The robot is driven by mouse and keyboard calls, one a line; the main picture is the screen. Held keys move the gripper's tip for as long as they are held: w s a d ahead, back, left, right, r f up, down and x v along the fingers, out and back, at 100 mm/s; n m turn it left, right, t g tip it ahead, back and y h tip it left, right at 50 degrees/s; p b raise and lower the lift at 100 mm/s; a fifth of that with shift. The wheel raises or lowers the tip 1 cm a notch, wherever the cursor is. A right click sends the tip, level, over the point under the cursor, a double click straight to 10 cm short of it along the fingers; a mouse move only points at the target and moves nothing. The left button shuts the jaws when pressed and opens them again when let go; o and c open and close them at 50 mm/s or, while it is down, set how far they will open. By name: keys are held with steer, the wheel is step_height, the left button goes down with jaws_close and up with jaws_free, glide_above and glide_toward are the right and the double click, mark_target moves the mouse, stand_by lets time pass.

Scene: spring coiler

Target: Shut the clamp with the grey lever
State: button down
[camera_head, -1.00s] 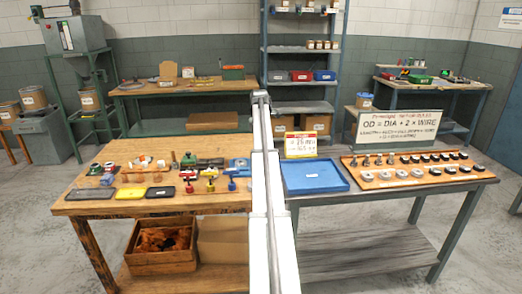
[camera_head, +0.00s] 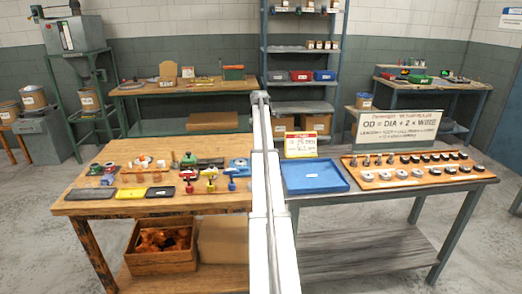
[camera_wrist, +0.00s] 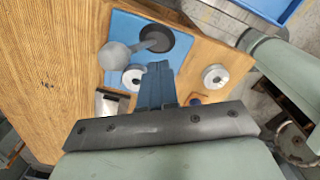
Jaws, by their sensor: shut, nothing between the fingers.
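My gripper (camera_wrist: 158,66) is shut and empty, with its two dark blue fingers together in the wrist view. Just ahead of the fingertips is a blue plate (camera_wrist: 121,29) on the wooden bench. Over it lies a grey lever (camera_wrist: 117,55) with a round ball end, its bar running to a dark disc (camera_wrist: 158,39). I cannot tell whether the fingertips touch the lever or whether this clamp is open. A blue fixture also shows at the right of the wooden bench in the head view (camera_head: 239,165); its lever is too small to make out there.
Silver round parts (camera_wrist: 215,76) lie beside the fingers in the wrist view. Several small clamps with coloured handles (camera_head: 210,172) stand on the wooden bench (camera_head: 150,207), with shallow trays (camera_head: 131,194) in front. A blue tray (camera_head: 314,176) sits on the grey bench at right.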

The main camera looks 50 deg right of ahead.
steer(key=shift+r, duration=0.1)
step_height(320, 180, up, 7)
steer(key=shift+r, duration=0.15)
stand_by(0.8)
stand_by(0.5)
